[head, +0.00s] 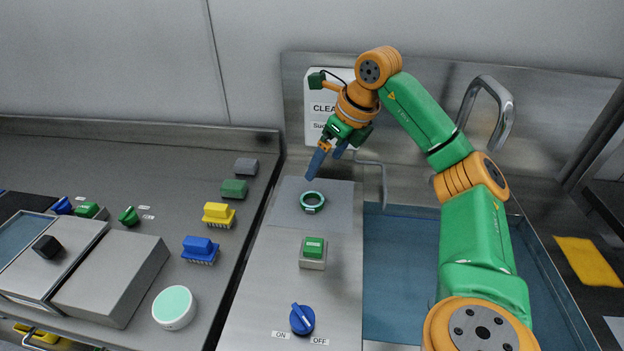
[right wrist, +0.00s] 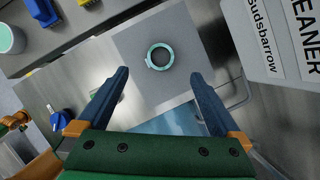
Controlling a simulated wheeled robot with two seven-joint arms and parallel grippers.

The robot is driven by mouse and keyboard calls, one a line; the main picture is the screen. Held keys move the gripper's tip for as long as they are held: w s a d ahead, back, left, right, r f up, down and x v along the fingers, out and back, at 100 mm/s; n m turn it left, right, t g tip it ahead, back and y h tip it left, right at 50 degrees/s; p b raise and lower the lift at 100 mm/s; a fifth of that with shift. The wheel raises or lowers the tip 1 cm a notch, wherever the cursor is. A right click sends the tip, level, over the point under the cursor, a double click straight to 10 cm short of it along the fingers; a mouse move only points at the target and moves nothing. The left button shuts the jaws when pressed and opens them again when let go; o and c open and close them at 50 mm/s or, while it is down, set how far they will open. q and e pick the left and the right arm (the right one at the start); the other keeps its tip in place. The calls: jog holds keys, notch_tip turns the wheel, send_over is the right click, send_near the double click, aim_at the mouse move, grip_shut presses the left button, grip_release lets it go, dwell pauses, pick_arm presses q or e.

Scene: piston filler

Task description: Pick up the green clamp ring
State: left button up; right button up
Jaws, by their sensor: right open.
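The green clamp ring (head: 312,202) lies flat on a grey mat (head: 340,218) on the metal counter in the head view. In the right wrist view the ring (right wrist: 160,57) lies ahead of my fingertips, with a small lug on its left side. My right gripper (head: 328,165) is above the mat, behind and above the ring, apart from it. Its two blue fingers stand wide apart with nothing between them, as the right wrist view (right wrist: 162,75) shows. My left gripper is not in view.
A green button block (head: 313,253) and a blue ON/OFF knob (head: 302,319) stand in front of the mat. A blue-floored sink (head: 400,260) lies to the right. A cleaner sign (head: 322,100) is behind. Several brushes (head: 218,214) sit on the left counter.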

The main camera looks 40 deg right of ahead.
jog(key=b, duration=0.4)
send_near(310, 203)
jog(key=x, duration=0.6)
jog(key=shift+f+p, duration=0.2)
jog(key=shift+p, duration=0.1)
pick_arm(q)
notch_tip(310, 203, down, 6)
pick_arm(e)
jog(key=c, duration=1.4)
